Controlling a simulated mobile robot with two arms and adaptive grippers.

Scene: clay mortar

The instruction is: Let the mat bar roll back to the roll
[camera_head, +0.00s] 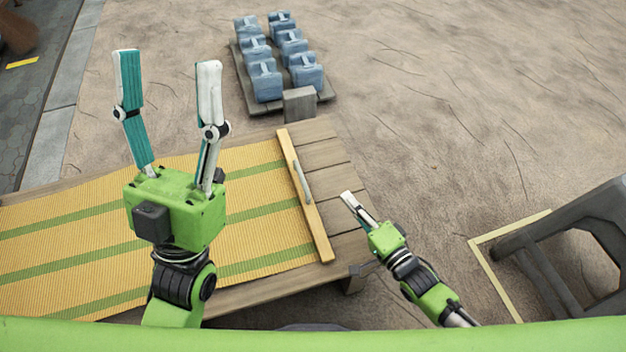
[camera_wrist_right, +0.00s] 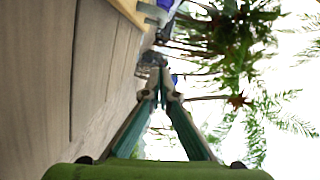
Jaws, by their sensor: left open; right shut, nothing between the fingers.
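The yellow mat (camera_head: 255,199) with green stripes lies flat over the wooden platform and runs out of the head view at left; its roll is not visible. The pale wooden mat bar (camera_head: 318,229) lies along the mat's right end. A grey handle (camera_head: 301,183) sits on the bar. My left gripper (camera_head: 168,62) is open and empty, raised above the mat. My right gripper (camera_head: 346,196) is shut and empty, right of the bar and apart from it.
Bare planks (camera_head: 322,153) show right of the bar. Several blue containers (camera_head: 265,80) stand on a dark pallet (camera_head: 242,68) at the back, with a grey block (camera_head: 299,104) before it. A dark frame (camera_head: 545,270) stands at right. Sandy ground between is clear.

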